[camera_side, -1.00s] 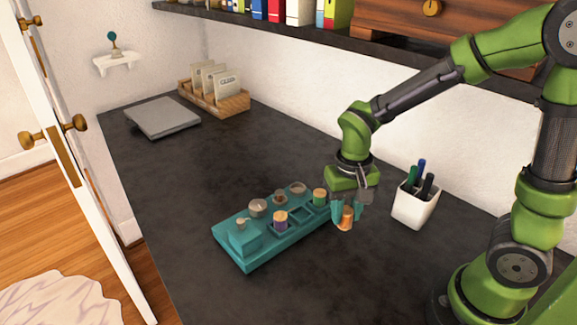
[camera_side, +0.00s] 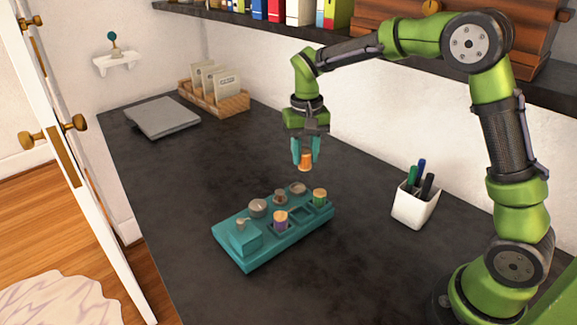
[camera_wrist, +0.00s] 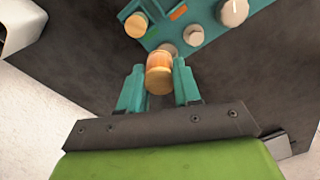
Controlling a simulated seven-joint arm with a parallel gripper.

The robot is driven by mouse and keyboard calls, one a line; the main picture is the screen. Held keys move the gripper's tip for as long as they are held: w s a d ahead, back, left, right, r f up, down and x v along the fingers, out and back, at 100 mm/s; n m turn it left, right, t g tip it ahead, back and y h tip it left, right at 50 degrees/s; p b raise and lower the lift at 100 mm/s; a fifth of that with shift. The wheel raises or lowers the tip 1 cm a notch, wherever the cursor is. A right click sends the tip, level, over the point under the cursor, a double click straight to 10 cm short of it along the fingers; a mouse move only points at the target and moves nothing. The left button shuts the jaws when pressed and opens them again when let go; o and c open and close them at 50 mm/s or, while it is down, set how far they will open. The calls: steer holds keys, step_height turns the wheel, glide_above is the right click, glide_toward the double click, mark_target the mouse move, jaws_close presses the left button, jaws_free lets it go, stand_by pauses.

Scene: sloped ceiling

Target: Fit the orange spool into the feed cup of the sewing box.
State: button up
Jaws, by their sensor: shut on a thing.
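The orange spool (camera_side: 305,162) is held upright between the teal fingers of my gripper (camera_side: 306,155), above the table and clear of it. In the wrist view the spool (camera_wrist: 159,73) sits between both fingertips. The teal sewing box (camera_side: 243,257) lies on the dark table, below and in front of my gripper in the side view. It carries a green spool (camera_side: 319,197), a purple spool (camera_side: 280,221) and several round grey parts. Between the two spools is an empty square recess. I cannot tell for certain which opening is the feed cup.
A white pen cup (camera_side: 415,208) with several pens stands to the right. A wooden card rack (camera_side: 215,98) and a grey closed laptop-like slab (camera_side: 163,117) lie at the back left. A shelf (camera_side: 375,37) runs above the table. The table left of the box is bare.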

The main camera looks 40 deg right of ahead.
steer(key=w+f, duration=0.1)
steer(key=f, duration=0.2)
steer(key=w+f, duration=0.1)
steer(key=f, duration=0.2)
steer(key=w+d+f, duration=0.1)
steer(key=f, duration=0.2)
steer(key=shift+w+f, duration=0.1)
steer(key=shift+f, duration=0.25)
steer(key=shift+f, duration=0.15)
steer(key=o, duration=1)
